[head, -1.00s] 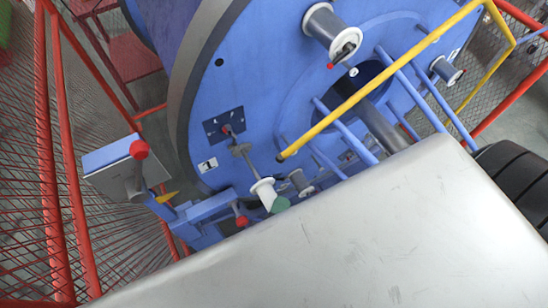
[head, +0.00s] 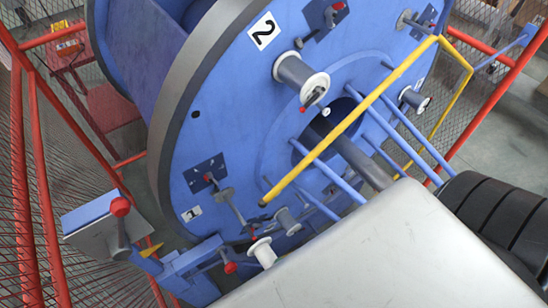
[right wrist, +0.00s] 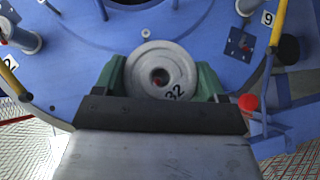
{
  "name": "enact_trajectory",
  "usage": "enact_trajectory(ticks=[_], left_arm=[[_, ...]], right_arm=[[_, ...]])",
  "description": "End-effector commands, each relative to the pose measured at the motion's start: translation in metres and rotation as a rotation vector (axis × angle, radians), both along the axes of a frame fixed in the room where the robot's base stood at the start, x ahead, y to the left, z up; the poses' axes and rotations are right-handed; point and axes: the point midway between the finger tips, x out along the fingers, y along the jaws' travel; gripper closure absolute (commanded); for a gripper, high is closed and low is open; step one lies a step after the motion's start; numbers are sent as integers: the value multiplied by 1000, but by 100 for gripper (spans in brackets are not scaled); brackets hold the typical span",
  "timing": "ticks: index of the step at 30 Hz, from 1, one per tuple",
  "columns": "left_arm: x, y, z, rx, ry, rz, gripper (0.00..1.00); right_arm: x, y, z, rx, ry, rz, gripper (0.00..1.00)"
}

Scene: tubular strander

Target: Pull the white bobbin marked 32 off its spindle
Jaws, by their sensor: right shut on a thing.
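The bobbin seems to be at or past this tip; a clear gap cannot be told. My left gripper is out of view.
The large blue disc (head: 225,130) carries other grey bobbins (head: 300,75). A yellow bar (head: 350,120) and blue rods cross in front of it. A red-knobbed lever box (head: 95,225) stands at left, beside red rails and mesh.

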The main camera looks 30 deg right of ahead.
Motion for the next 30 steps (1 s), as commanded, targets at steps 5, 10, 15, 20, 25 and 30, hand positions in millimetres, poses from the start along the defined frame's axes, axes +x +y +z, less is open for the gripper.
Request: enact_trajectory(ticks=[5, 10, 15, 20, 25, 30], left_arm=[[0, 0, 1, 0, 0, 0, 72], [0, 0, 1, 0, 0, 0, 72], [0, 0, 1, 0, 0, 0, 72], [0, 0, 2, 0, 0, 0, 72], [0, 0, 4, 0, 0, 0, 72], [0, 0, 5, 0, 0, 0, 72]], right_arm=[[-7, 0, 0, -1, 1, 0, 76], [-8, 0, 0, 0, -2, 1, 76], [-9, 0, 0, 1, -1, 1, 76], [-18, 0, 0, 1, 2, 2, 76], [-36, -1, 1, 1, 2, 2, 76], [-52, -2, 0, 1, 2, 1, 76]])
